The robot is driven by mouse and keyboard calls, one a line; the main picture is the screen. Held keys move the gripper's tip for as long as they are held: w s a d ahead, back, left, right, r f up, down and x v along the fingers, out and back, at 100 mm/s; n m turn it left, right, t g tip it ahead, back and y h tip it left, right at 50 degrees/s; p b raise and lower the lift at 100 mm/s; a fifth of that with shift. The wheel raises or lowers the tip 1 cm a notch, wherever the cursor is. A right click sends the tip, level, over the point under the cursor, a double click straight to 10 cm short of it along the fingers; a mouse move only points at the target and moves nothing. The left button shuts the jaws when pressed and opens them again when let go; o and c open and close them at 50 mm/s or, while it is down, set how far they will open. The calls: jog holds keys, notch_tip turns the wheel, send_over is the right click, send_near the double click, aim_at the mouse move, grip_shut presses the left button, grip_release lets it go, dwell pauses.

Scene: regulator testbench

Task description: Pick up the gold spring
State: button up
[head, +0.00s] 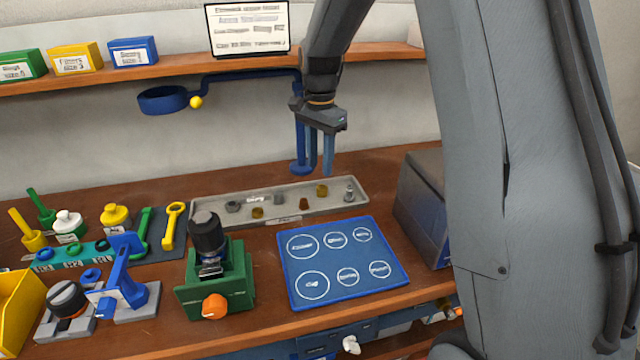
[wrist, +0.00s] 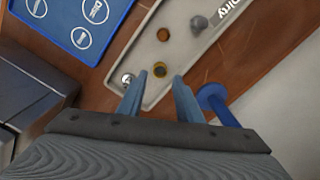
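The long grey tray (head: 285,217) lies along the back of the bench and holds several small parts. A gold ring-shaped part (head: 321,190), likely the gold spring, sits towards the tray's right end. It also shows in the wrist view (wrist: 160,69), just beyond and between my fingertips. A second gold-coloured part (head: 257,212) lies further left in the tray; I cannot tell clearly which is the spring. My gripper (head: 320,172) is open and empty, with blue fingers pointing down above the tray's right part. The fingers (wrist: 160,77) are apart with nothing between them.
A brown part (head: 304,203) and a silver part (head: 349,192) lie near the gold ring. A blue stand (head: 299,145) rises close beside my fingers. A blue marked mat (head: 335,262) lies in front, and a grey box (head: 425,205) stands at right.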

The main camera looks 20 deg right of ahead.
aim_at(321, 195)
jog(key=f, duration=0.2)
jog(key=f+p, duration=0.1)
jog(key=shift+d, duration=0.25)
jog(key=shift+w+f+p, duration=0.2)
jog(key=shift+f+p, duration=0.7)
jog(key=shift+f, duration=1.4)
jog(key=c, duration=0.8)
